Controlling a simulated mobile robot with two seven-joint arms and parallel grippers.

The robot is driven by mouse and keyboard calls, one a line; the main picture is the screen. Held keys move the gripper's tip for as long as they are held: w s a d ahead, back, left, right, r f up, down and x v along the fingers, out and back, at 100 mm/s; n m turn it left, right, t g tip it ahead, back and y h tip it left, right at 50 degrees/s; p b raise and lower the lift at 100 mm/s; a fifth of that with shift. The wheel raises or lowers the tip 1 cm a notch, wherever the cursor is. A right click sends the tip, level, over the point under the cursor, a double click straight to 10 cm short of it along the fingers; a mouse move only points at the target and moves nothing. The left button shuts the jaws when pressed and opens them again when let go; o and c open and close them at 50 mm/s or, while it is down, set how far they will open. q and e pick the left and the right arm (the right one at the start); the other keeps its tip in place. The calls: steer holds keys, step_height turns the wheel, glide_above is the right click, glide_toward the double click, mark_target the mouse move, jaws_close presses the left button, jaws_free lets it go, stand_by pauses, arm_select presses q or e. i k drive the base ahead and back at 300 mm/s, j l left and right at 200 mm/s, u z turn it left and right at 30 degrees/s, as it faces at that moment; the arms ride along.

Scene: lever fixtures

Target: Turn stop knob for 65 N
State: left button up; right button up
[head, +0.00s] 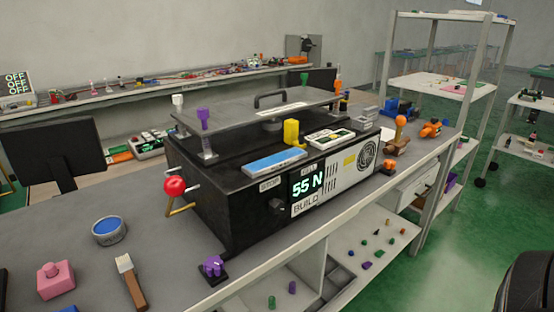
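The black press box (215,197) stands on the grey workbench. Its front display (307,185) reads 55 N, with a "BUILD" label (305,204) under it. A small dark knob (277,206) sits on the front left of the display, below a small white label (270,184) too small to read surely; its pointer angle cannot be made out. A lever with a red ball (175,187) sticks out at the box's left side. A grey plate (255,108) with a black handle lies raised above the box. Neither of my grippers is in view.
On the bench, a purple knob piece (213,266) stands near the front edge by the box. A blue-topped round tin (108,230), a brush (130,280) and a pink block (55,279) lie left. An orange-ball lever (400,121) stands right. A dark rounded shape fills the lower right corner.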

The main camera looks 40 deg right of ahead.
mark_target(276, 206)
steer(key=z, duration=1.4)
